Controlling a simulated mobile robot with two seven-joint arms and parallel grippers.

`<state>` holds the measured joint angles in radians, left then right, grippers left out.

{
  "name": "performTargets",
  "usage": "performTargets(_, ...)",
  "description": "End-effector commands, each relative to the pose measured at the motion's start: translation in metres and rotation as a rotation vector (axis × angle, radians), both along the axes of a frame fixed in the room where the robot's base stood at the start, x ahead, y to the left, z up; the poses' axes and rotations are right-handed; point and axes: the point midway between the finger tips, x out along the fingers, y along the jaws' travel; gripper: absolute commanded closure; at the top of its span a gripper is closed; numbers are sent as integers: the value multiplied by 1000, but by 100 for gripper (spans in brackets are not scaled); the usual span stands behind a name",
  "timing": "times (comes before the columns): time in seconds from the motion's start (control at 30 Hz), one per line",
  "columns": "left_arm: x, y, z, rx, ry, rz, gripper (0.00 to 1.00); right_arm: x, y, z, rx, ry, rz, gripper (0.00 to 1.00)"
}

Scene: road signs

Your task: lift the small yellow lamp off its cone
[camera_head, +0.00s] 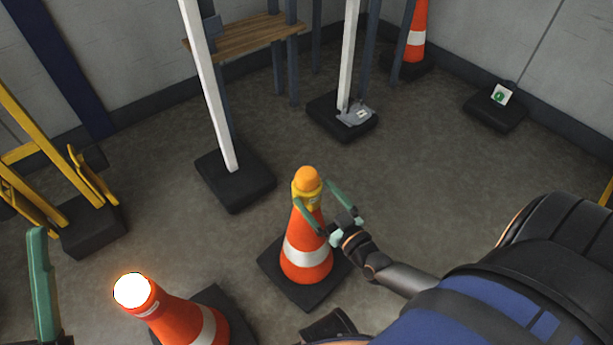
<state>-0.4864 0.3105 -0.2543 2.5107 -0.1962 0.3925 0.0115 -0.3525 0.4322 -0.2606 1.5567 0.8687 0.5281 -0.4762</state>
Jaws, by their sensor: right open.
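The small yellow lamp (307,186), with an orange-yellow dome, sits upright on top of an orange cone (306,258) with a white band. The cone stands on a black square base in the middle of the floor. My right gripper (314,192) comes in from the right with its green fingers spread, one on either side of the lamp. It is open; whether a finger touches the lamp cannot be told. A green finger of my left gripper (41,285) shows at the lower left edge; the rest is out of view.
A second orange cone (190,322) with a glowing white lamp (133,290) stands at the front left. White posts (209,85) on black bases stand behind the middle cone. A yellow barrier (40,165) is at the left.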

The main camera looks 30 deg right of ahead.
Motion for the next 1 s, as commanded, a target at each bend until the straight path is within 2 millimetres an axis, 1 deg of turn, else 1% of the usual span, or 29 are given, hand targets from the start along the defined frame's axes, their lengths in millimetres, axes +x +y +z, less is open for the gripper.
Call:
performTargets(0.03,0,0,-6,2,2,1,50,9,0,-2,0,-4,-1,0)
performTargets(0.1,0,-1,-9,5,3,2,50,17,0,-2,1,-1,-1,0)
performTargets(0.27,1,-1,-13,9,5,4,50,28,1,-2,0,0,0,0)
performTargets(0.37,1,-2,-22,15,6,7,50,40,1,-4,1,-3,0,0)
performTargets(0.47,2,-3,-33,23,9,10,50,57,2,-5,1,-4,0,0)
performTargets(0.6,2,-4,-38,31,11,13,50,73,2,-3,1,-1,1,0)
performTargets(0.7,2,-5,-39,33,10,14,50,77,3,-2,0,1,1,0)
performTargets(0.87,2,-5,-38,32,12,13,50,77,3,-2,0,2,1,0)
performTargets(0.9,2,-5,-38,31,12,14,50,77,3,-2,0,2,1,1)
performTargets(1.0,2,-5,-38,29,11,13,50,77,3,-2,0,1,1,12)
